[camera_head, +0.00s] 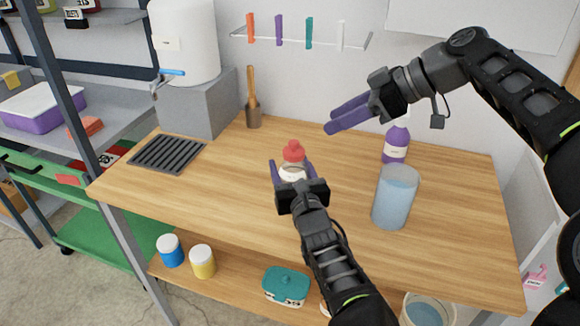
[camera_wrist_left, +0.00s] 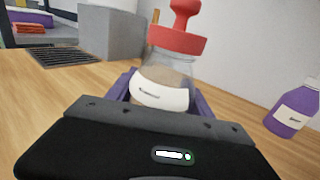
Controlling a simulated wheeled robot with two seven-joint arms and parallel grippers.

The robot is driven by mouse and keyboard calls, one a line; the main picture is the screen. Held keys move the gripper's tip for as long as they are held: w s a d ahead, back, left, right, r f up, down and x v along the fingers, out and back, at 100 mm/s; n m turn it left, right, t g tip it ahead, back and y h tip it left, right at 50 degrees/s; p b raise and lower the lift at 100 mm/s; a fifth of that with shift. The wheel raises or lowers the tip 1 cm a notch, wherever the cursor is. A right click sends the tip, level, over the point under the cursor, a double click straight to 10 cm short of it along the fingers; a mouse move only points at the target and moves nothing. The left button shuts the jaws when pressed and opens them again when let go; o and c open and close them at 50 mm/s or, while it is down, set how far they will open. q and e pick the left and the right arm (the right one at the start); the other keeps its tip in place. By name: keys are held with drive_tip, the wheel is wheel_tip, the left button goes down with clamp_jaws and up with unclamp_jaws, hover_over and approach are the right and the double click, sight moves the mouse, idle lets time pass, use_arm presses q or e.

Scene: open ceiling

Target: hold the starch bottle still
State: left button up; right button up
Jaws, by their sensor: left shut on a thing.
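The starch bottle (camera_head: 292,172) is clear with a white label and a red cap (camera_head: 293,151) topped by a knob. It stands upright near the middle of the wooden table. My left gripper (camera_head: 292,168) has its purple fingers on both sides of the bottle and is shut on it. In the left wrist view the bottle (camera_wrist_left: 160,95) is between the fingers, cap above them; its lower part is hidden by the gripper body. My right gripper (camera_head: 328,121) is empty above the table, right of and higher than the bottle, its two fingers slightly apart.
A purple bottle (camera_head: 396,142) and a bluish cylinder container (camera_head: 396,196) stand to the right on the table (camera_head: 240,186). A wooden-handled tool in a holder (camera_head: 253,108), a dark grate (camera_head: 167,154) and a white tank on a grey block (camera_head: 200,105) are behind and left.

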sight(293, 178)
use_arm(q)
drive_tip(key=shift+c, duration=1.4)
drive_tip(key=o, duration=1.5)
drive_tip(key=shift+c, duration=0.2)
drive_tip(key=shift+s, duration=0.15)
drive_tip(key=v, duration=0.7)
drive_tip(key=shift+s, duration=0.1)
drive_tip(key=shift+d, duration=0.1)
